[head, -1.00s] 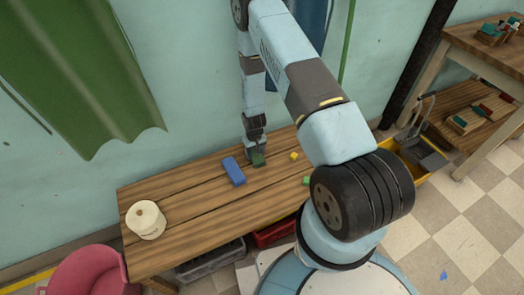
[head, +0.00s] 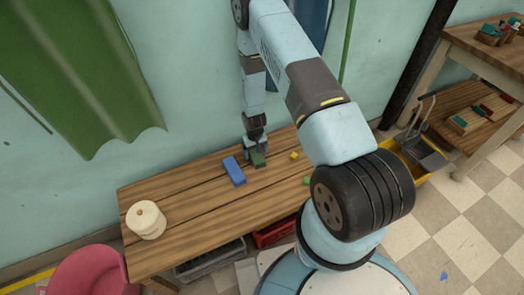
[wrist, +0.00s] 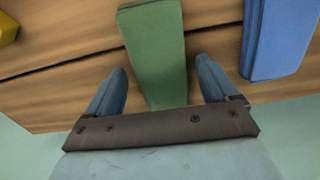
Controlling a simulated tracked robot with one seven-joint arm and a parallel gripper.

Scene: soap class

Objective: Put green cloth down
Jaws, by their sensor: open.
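The green cloth (wrist: 156,48) lies on the wooden table in the wrist view, a folded-looking flat green block shape. My gripper (wrist: 163,82) is open, with one finger on each side of the cloth's near part and a visible gap to each finger. In the head view the green cloth (head: 258,160) is small, directly below my gripper (head: 255,149) near the table's back edge. The part of the cloth nearest the palm is hidden behind the gripper body.
A blue block (head: 234,171) lies just left of the cloth on the table (head: 200,205). A yellow cube (head: 294,156) and a small green piece (head: 307,180) lie to the right. The wall is close behind.

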